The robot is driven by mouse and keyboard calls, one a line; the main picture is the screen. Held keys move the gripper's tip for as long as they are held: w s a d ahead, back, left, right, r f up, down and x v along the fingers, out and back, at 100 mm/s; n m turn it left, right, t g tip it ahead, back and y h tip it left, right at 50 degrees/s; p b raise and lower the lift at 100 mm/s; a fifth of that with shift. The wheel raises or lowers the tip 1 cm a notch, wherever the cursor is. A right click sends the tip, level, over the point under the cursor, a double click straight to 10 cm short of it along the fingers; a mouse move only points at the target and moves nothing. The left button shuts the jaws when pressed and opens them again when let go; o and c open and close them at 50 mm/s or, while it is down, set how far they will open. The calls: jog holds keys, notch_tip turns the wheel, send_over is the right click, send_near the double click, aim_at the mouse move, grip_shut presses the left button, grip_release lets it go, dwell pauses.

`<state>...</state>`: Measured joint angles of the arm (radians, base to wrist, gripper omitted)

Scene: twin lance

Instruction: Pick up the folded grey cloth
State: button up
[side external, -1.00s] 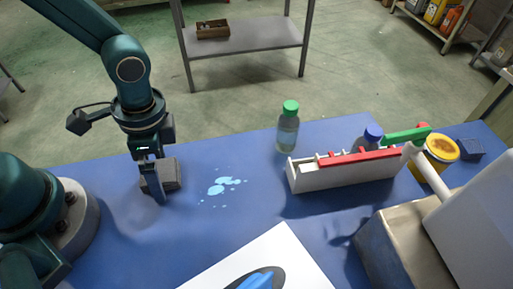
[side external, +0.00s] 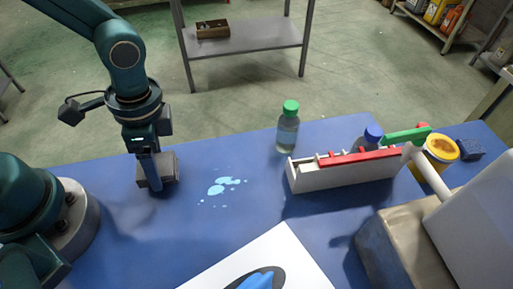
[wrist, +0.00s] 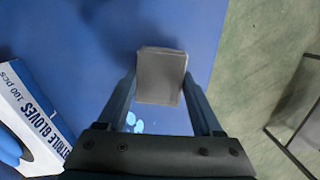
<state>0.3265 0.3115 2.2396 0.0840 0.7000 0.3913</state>
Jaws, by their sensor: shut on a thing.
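The folded grey cloth (side external: 168,168) is a small grey block shape at the left of the blue table in the side view. My gripper (side external: 155,183) points down and is shut on it. In the wrist view the cloth (wrist: 161,72) sits between the two fingers of my gripper (wrist: 160,88), its far end reaching past the fingertips. One finger hides part of the cloth in the side view. I cannot tell if its underside touches the table.
Pale blue spilled liquid (side external: 222,187) lies right of the cloth. A green-capped bottle (side external: 288,130) and a white holder with a red bar (side external: 345,172) stand further right. A glove box (wrist: 30,125) shows in the wrist view. The table's far edge is close behind the cloth.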

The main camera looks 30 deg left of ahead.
jog(key=r, duration=0.2)
jog(key=shift+a+r, duration=0.2)
jog(key=shift+r, duration=0.15)
jog(key=a+r, duration=0.6)
jog(key=a, duration=0.5)
jog(key=shift+s+a+r, duration=0.15)
jog(key=shift+s+r, duration=0.1)
jog(key=shift+s, duration=0.15)
